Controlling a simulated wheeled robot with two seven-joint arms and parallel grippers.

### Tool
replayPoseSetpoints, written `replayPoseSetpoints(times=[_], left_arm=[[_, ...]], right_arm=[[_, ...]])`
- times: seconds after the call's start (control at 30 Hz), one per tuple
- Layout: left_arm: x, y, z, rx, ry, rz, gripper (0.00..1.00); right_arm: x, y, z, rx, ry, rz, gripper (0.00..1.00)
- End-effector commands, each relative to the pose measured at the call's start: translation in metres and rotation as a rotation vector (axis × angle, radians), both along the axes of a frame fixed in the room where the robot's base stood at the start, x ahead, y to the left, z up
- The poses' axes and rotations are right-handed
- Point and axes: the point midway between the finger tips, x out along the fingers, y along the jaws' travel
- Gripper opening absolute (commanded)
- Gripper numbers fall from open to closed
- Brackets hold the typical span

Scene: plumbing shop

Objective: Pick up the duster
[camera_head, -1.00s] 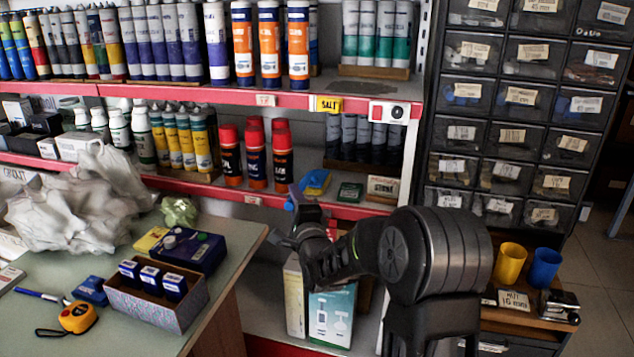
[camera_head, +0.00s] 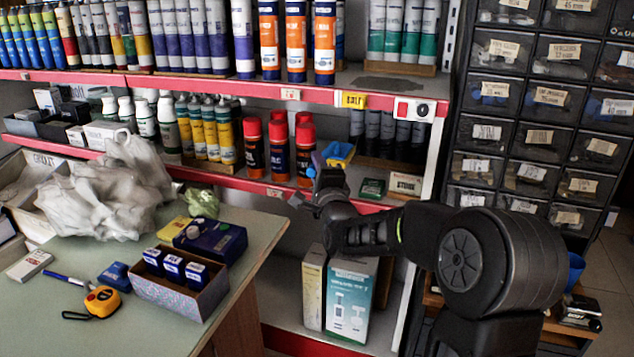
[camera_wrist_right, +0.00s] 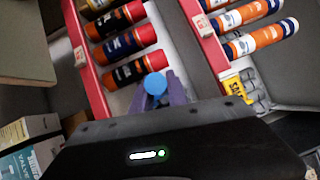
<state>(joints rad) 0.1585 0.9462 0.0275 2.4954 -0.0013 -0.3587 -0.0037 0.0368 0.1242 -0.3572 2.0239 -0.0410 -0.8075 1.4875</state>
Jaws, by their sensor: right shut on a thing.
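The duster (camera_head: 338,154) shows blue and yellow in the head view, just above the lower red-edged shelf, at the tip of my right gripper (camera_head: 318,166). In the right wrist view, a round blue end of the duster (camera_wrist_right: 155,83) sits between the purple-grey fingers of my right gripper (camera_wrist_right: 160,92). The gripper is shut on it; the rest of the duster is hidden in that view. My left gripper is out of view.
Red-capped cans (camera_head: 305,152) stand close to the left of the duster. A green box (camera_head: 373,188) lies right of it on the shelf (camera_head: 270,190). The upper shelf edge (camera_head: 250,90) is above. Tall boxes (camera_head: 350,300) stand below. A table (camera_head: 70,255) is at left.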

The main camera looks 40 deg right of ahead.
Motion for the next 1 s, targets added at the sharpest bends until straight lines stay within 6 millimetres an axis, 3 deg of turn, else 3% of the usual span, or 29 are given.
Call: replayPoseSetpoints(times=[0.03,0.2,1.0], left_arm=[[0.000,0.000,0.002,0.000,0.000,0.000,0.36],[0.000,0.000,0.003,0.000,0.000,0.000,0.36],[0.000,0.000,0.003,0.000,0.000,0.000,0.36]], right_arm=[[0.000,0.000,0.013,-0.002,-0.007,0.001,0.00],[0.000,0.000,0.027,0.000,-0.002,0.001,0.00],[0.000,0.001,0.028,-0.002,-0.002,0.001,0.00]])
